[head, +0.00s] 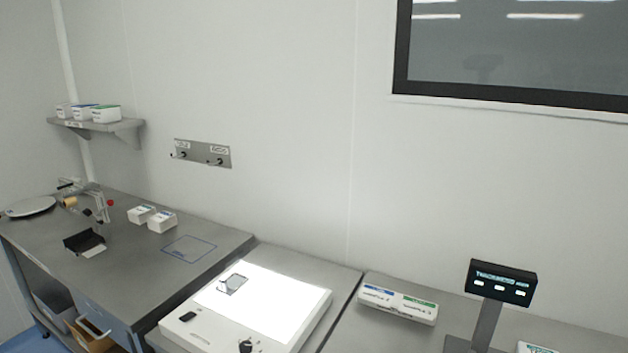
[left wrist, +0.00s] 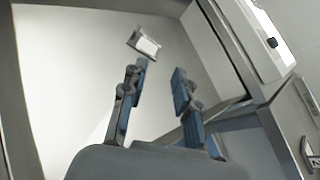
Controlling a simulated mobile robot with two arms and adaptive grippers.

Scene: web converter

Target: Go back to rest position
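My left gripper (left wrist: 163,73) shows only in the left wrist view. Its two blue-padded fingers stand apart with nothing between them, so it is open and empty. A small pale rectangular object with grey ends (left wrist: 145,44) lies past the fingertips, apart from them, against a plain light surface. I cannot tell what it is. Neither arm shows in the head view, and my right gripper is not seen in any frame.
In the head view, a lit white panel (head: 285,306) with a small clear piece (head: 233,285) on it stands on the middle bench. A grey bench (head: 130,255) is at left, with a black tray (head: 84,243) and white boxes (head: 162,222). A display on a post (head: 502,283) is at right.

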